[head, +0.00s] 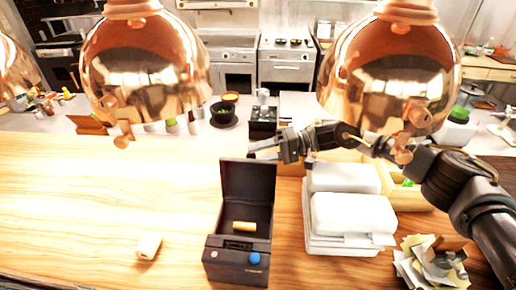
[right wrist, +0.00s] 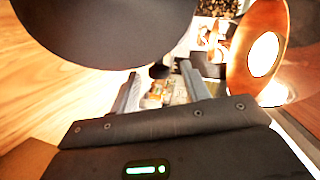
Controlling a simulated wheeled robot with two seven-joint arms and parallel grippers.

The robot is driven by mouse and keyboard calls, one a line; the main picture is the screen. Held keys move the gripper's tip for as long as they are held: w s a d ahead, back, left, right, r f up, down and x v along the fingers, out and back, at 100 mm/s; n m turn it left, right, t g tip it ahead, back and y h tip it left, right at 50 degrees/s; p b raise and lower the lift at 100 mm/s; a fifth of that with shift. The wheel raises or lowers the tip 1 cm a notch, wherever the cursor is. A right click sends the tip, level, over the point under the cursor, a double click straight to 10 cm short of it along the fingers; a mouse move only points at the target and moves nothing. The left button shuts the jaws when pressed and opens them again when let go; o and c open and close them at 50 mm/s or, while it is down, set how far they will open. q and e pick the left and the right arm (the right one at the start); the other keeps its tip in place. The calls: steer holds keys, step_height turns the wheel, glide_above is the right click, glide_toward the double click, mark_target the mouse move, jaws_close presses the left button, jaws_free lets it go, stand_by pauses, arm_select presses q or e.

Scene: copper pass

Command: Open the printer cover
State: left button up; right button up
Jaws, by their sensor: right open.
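The dark receipt printer (head: 238,262) stands on the wooden counter, with a blue button on its front. Its cover (head: 248,183) is raised and stands upright at the back. A tan paper roll (head: 244,226) shows inside the open printer. My right gripper (head: 252,151) is just beyond the cover's top edge, pointing left. I cannot tell whether it touches the cover. In the right wrist view its two fingers (right wrist: 158,85) are apart with nothing seen between them. My left gripper is not in view.
A loose paper roll (head: 149,246) lies left of the printer. White lidded boxes (head: 352,215) and a crumpled paper pile (head: 432,262) are to the right. Copper lamps (head: 145,70) and (head: 388,75), another lamp, hang above the counter. The counter's left side is mostly clear.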

steer(key=shift+a+f, duration=0.15)
steer(key=shift+a, duration=0.3)
jaws_close()
steer(key=shift+s, duration=0.1)
